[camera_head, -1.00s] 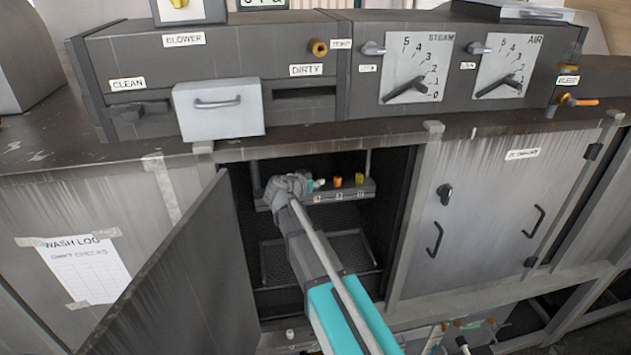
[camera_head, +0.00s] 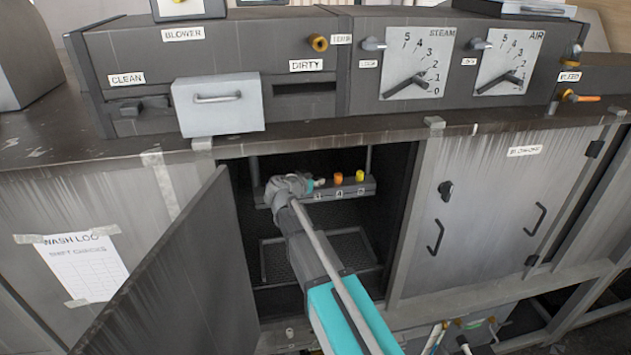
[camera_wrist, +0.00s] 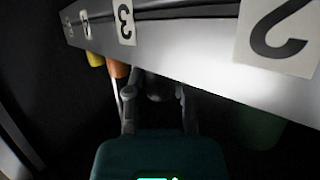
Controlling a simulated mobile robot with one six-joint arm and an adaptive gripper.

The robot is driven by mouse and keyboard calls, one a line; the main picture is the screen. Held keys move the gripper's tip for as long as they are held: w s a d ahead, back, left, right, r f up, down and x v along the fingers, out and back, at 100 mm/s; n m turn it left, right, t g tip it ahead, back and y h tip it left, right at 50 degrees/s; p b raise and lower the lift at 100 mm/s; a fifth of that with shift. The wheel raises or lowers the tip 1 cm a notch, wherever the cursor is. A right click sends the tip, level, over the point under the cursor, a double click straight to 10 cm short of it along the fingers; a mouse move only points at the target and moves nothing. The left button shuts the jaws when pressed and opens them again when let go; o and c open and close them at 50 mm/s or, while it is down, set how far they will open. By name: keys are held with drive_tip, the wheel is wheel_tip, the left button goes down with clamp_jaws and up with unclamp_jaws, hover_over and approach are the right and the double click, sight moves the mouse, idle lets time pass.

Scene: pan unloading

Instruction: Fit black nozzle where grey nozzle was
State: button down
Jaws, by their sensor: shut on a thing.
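A grey bar (camera_head: 352,188) with numbered labels runs across the inside of the open cabinet. It also shows in the wrist view (camera_wrist: 185,50), with labels 2 and 3 clearest. My gripper (camera_head: 319,183) is at the bar, left of the orange nozzle (camera_head: 338,178). In the wrist view my gripper (camera_wrist: 157,98) is shut on a dark thing (camera_wrist: 158,86), likely the black nozzle, just under the bar near label 3. Its upper end and whether it is seated are hidden. No grey nozzle can be made out.
A yellow nozzle (camera_head: 360,177) sits right of the orange one. A dim green shape (camera_wrist: 262,128) shows below label 2. The open cabinet door (camera_head: 175,280) stands left of my arm. A rack (camera_head: 275,262) lies below the bar.

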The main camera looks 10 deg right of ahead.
drive_tip(key=shift+c, duration=2)
unclamp_jaws()
drive_tip(key=shift+r, duration=0.15)
